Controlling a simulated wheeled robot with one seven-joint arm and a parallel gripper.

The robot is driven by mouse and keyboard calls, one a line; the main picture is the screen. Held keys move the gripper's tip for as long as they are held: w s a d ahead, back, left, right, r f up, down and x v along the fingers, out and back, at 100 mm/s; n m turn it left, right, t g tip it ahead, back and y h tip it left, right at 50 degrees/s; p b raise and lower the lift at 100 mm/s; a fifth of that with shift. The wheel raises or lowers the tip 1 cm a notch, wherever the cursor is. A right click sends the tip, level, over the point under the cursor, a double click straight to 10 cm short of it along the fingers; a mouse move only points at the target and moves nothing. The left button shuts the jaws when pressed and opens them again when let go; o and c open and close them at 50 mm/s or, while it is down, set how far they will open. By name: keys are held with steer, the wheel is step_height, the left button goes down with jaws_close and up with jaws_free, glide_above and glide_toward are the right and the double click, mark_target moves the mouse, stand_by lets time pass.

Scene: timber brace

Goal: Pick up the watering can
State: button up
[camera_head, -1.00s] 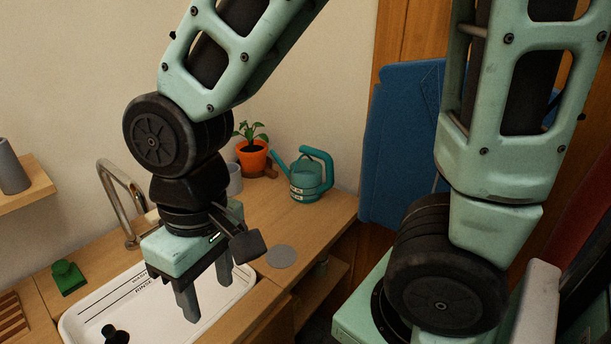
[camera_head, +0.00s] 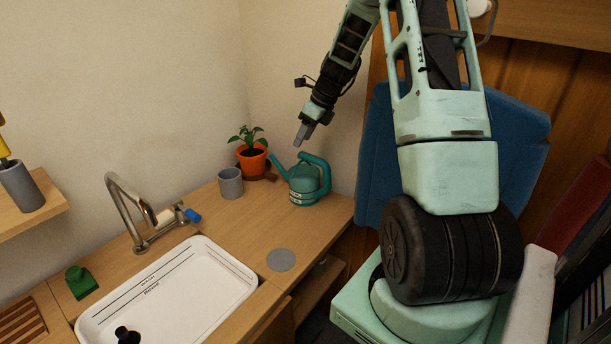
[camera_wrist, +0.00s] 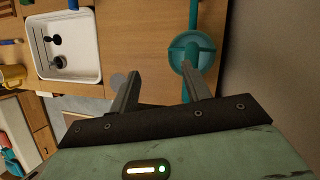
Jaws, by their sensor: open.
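The teal watering can (camera_head: 304,184) stands upright at the back right of the wooden counter, its spout toward the left and its handle toward the right. My gripper (camera_head: 302,138) is above the can, pointing down, with clear space between them in the head view. In the wrist view the can (camera_wrist: 190,52) shows from above, beyond the fingertips and nearer the right finger. My gripper (camera_wrist: 160,88) is open, with nothing between its fingers.
An orange pot with a plant (camera_head: 252,158) and a grey cup (camera_head: 230,183) stand left of the can. A grey disc (camera_head: 281,260) lies on the counter. A white sink (camera_head: 170,295) with a tap (camera_head: 130,205) is further left. A blue panel (camera_head: 520,130) stands at right.

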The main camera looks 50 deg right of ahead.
steer(key=s+d+m, duration=0.1)
steer(key=d+m, duration=0.2)
steer(key=d, duration=0.2)
steer(key=shift+t, duration=0.3)
steer(key=p+x, duration=0.1)
steer(key=x, duration=0.3)
steer(key=p+x, duration=0.1)
steer(key=x, duration=0.3)
steer(key=p+x, duration=0.1)
steer(key=x, duration=0.3)
steer(key=shift+s+d+f, duration=0.2)
steer(key=shift+d+f, duration=0.05)
steer(key=shift+f, duration=0.05)
jaws_close()
